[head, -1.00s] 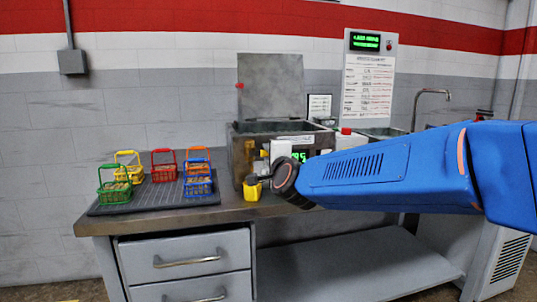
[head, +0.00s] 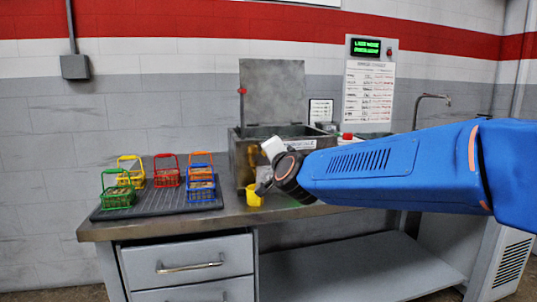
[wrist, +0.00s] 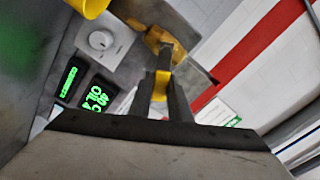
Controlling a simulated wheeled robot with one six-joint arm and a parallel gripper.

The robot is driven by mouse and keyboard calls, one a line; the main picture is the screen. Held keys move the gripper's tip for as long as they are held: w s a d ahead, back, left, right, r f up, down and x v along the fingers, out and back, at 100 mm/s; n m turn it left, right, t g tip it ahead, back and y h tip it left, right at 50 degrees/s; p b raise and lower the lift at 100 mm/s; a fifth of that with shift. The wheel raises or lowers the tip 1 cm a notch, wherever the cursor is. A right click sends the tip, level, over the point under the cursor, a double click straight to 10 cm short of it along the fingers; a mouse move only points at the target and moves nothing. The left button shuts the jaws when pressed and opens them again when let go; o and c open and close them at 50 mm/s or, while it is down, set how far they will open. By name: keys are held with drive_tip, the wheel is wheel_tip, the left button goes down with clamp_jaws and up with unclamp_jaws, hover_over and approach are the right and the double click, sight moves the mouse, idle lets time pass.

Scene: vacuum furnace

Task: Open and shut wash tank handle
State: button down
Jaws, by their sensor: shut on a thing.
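The metal wash tank (head: 241,165) stands on the bench in the head view, with its lid (head: 272,92) raised upright. A brass valve (wrist: 166,44) on the tank shows in the wrist view beside a white dial panel (wrist: 103,40). My gripper (wrist: 160,88) is shut on the yellow handle (wrist: 161,80) at this valve; the fingers cover part of it. In the head view my gripper (head: 263,187) is at the tank's front, and my wrist hides much of the valve area. A yellow cup (head: 254,196) sits on the bench below the tank front.
A dark mat (head: 150,206) at left holds several small coloured wire baskets, including a green one (head: 117,192) and a blue one (head: 202,188). A green-lit display (wrist: 95,95) is near the dial. A sink tap (head: 432,98) stands at right. The front bench edge is clear.

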drive_tip(key=shift+a+r+n, duration=0.15)
drive_tip(key=shift+r+n, duration=0.05)
drive_tip(key=shift+n, duration=0.5)
drive_tip(key=c, duration=1.6)
unclamp_jaws()
drive_tip(key=shift+c, duration=0.2)
drive_tip(key=v, duration=1.7)
drive_tip(key=shift+s, duration=0.3)
drive_tip(key=shift+r, duration=0.1)
